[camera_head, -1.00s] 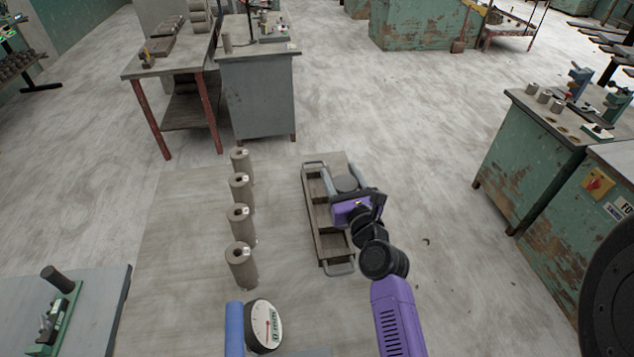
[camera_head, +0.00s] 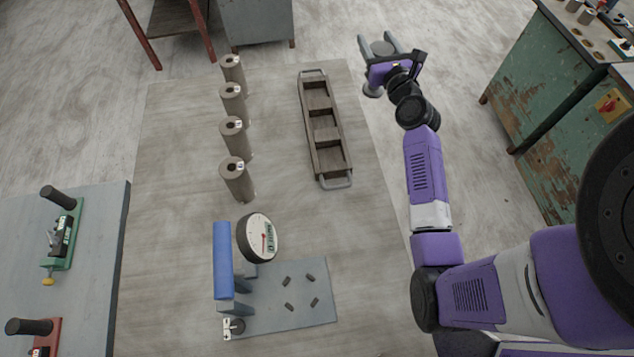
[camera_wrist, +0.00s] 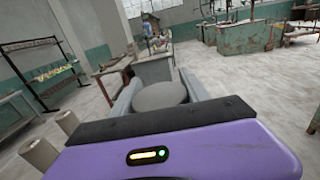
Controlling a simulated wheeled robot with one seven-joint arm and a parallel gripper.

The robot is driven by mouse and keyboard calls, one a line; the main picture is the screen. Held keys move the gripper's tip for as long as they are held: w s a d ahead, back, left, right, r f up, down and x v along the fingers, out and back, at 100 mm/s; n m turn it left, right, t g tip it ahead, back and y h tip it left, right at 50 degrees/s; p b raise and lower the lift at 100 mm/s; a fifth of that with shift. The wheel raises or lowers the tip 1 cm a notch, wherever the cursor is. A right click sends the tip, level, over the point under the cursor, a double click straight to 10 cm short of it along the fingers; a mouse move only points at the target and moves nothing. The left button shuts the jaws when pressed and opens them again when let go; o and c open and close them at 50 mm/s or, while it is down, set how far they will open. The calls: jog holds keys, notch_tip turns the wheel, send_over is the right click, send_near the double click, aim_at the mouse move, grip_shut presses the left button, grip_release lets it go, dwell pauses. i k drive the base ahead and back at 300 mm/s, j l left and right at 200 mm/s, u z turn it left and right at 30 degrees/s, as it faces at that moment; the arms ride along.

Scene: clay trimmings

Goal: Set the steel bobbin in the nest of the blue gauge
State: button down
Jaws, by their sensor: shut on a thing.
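My gripper (camera_head: 380,48) is shut on the grey steel bobbin (camera_head: 382,47), whose round top shows between the fingers and whose lower flange shows beneath. The wrist view shows the bobbin's top (camera_wrist: 160,96) between both fingers. It is held in the air to the right of the table's far end. The blue gauge (camera_head: 223,258) stands at the near part of the table, with a blue bar and a round white dial (camera_head: 260,238). Its grey base plate (camera_head: 275,312) carries several short dark pegs around a clear patch, apparently the nest, which is empty.
A wooden tray (camera_head: 312,124) with compartments and end handles lies on the table (camera_head: 180,210); its visible compartments look empty. Several upright grey cylinders (camera_head: 236,179) stand in a row left of it. A green gauge (camera_head: 66,238) and a red one (camera_head: 45,338) are on the left table.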

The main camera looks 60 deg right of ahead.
aim_at(300, 292)
jog(key=l+u, duration=0.1)
jog(key=l, duration=0.45)
jog(key=k+l+u, duration=0.15)
jog(key=l, duration=0.4)
jog(key=l+u, duration=0.1)
jog(key=l, duration=0.45)
jog(key=k+l+u, duration=0.1)
jog(key=l, duration=0.45)
jog(key=u, duration=2.1)
jog(key=k+j, duration=0.05)
